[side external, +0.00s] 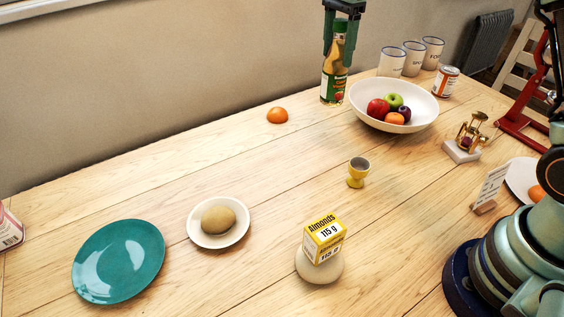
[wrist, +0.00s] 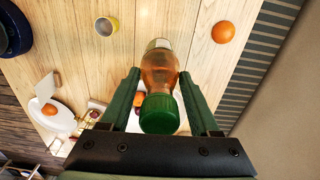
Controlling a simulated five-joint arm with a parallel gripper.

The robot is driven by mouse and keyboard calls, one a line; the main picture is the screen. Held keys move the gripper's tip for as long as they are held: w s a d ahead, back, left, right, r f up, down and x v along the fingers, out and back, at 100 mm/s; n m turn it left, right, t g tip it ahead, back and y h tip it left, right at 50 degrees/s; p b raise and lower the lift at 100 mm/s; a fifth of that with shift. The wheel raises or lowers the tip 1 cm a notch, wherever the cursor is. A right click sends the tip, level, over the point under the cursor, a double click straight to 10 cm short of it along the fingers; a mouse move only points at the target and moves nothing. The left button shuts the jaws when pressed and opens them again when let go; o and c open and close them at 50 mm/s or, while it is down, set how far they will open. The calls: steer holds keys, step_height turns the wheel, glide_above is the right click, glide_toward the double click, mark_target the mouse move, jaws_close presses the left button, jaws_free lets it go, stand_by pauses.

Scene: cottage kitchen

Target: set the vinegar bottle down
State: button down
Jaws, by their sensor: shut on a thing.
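The vinegar bottle (side external: 331,88) is upright, with yellowish contents and a green and red label, at the back of the table left of the white fruit bowl. My gripper (side external: 342,22) comes down from above and is shut on the bottle's upper part. In the wrist view the bottle's green cap (wrist: 159,114) and amber body (wrist: 159,70) sit between the two green fingers (wrist: 160,95). I cannot tell whether the bottle's base touches the table.
The white bowl (side external: 358,97) of fruit is close to the bottle's right. An orange (side external: 277,115) lies to its left, and a yellow egg cup (side external: 357,172) stands nearer the front. Mugs (side external: 391,62) and a can (side external: 446,81) stand behind the bowl. Bare wood (side external: 290,165) lies in the middle.

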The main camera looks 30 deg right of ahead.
mark_target(339, 20)
step_height(339, 20, up, 6)
steer(key=shift+f, duration=0.2)
steer(key=shift+a+r, duration=0.2)
steer(key=shift+a, duration=0.1)
steer(key=s+a+n, duration=0.3)
steer(key=s+a, duration=0.1)
steer(key=a, duration=0.8)
steer(key=s+a+n, duration=0.3)
steer(key=a, duration=0.8)
steer(key=s+a+n, duration=0.4)
steer(key=s+a, duration=1.1)
step_height(339, 20, down, 20)
steer(key=shift+d+r, duration=0.2)
steer(key=shift+c, duration=0.6)
jaws_free()
steer(key=shift+s+f, duration=0.1)
steer(key=shift+f, duration=0.05)
